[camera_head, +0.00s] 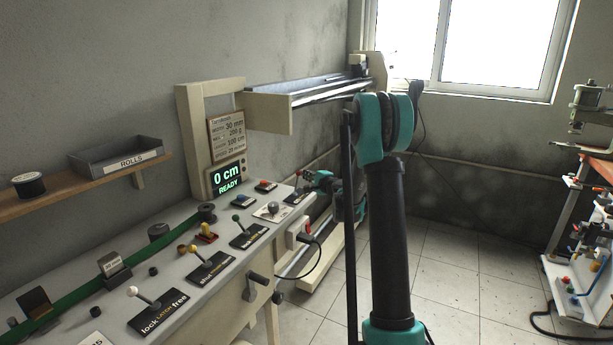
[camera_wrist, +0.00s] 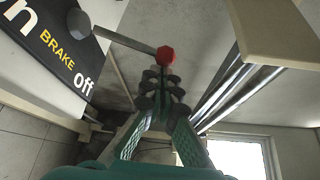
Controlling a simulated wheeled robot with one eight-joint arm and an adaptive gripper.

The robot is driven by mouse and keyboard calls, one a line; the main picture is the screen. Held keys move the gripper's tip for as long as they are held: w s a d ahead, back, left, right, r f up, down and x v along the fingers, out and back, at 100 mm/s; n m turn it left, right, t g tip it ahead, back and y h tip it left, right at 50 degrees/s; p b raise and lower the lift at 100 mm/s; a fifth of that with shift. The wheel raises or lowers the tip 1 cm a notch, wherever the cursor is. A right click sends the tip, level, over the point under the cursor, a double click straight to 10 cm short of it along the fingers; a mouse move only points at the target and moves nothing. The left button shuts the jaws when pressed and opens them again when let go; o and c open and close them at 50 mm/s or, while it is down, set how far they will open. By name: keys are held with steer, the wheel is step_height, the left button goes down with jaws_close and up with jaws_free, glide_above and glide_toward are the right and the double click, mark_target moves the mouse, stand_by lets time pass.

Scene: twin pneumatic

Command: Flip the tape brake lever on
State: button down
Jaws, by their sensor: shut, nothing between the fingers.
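The tape brake lever (camera_wrist: 128,40) is a grey rod with a red knob (camera_wrist: 166,54) at its end, on a black plate (camera_wrist: 60,48) lettered BRAKE and off in the wrist view; the other word is cut by the frame edge. In the head view the red knob (camera_head: 298,173) stands above the far end of the bench. My gripper (camera_wrist: 162,78) is shut and empty, its dark fingertips right by the knob. I cannot tell whether they touch it. In the head view my gripper (camera_head: 308,175) is small and beside the lever, which is partly hidden.
The bench (camera_head: 130,275) carries other levers, including a green-knobbed one (camera_head: 237,219) and a yellow-knobbed one (camera_head: 195,249). A display (camera_head: 227,180) reads 0 cm READY. A beam (camera_head: 270,112) extends above my gripper. Floor (camera_head: 465,265) is open at the right.

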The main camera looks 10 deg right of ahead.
steer(key=shift+s, duration=0.1)
steer(key=shift+s+a+r+n, duration=0.1)
steer(key=shift+a+n, duration=0.05)
steer(key=shift+n, duration=0.25)
steer(key=shift+s+a+r, duration=0.1)
steer(key=shift+s, duration=0.05)
steer(key=shift+s+a+r+n+t+y, duration=0.25)
steer(key=shift+s+a+n+t, duration=0.25)
steer(key=shift+n, duration=0.3)
steer(key=shift+s+a+r+n+t+y, duration=0.2)
steer(key=shift+s+a+n+t+y, duration=0.1)
steer(key=shift+s+n+t, duration=0.4)
steer(key=shift+s+a, duration=0.65)
steer(key=shift+s, duration=0.1)
steer(key=shift+s+a+f, duration=0.15)
steer(key=shift+s+a, duration=0.4)
steer(key=shift+s, duration=0.3)
steer(key=shift+s+a, duration=0.1)
